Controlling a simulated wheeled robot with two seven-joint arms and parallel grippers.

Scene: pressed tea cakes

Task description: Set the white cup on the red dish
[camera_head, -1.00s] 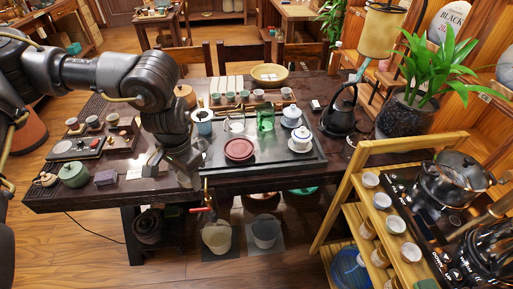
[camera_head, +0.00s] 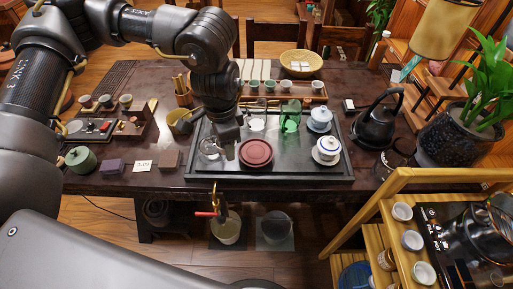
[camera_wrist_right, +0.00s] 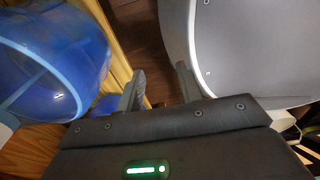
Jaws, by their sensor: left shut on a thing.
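The red dish (camera_head: 256,153) lies on the dark tea tray (camera_head: 300,172), left of its middle. My left gripper (camera_head: 229,148) reaches down over the tray, just left of the dish. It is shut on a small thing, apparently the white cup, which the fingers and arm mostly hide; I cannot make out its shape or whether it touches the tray. My right gripper (camera_wrist_right: 160,92) shows in the right wrist view with its fingers apart and nothing between them. It is away from the dish.
A clear glass cup (camera_head: 210,148) stands close left of my left gripper. A black kettle (camera_head: 377,125) is to the right. A blue bin (camera_wrist_right: 50,65) is near my right gripper.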

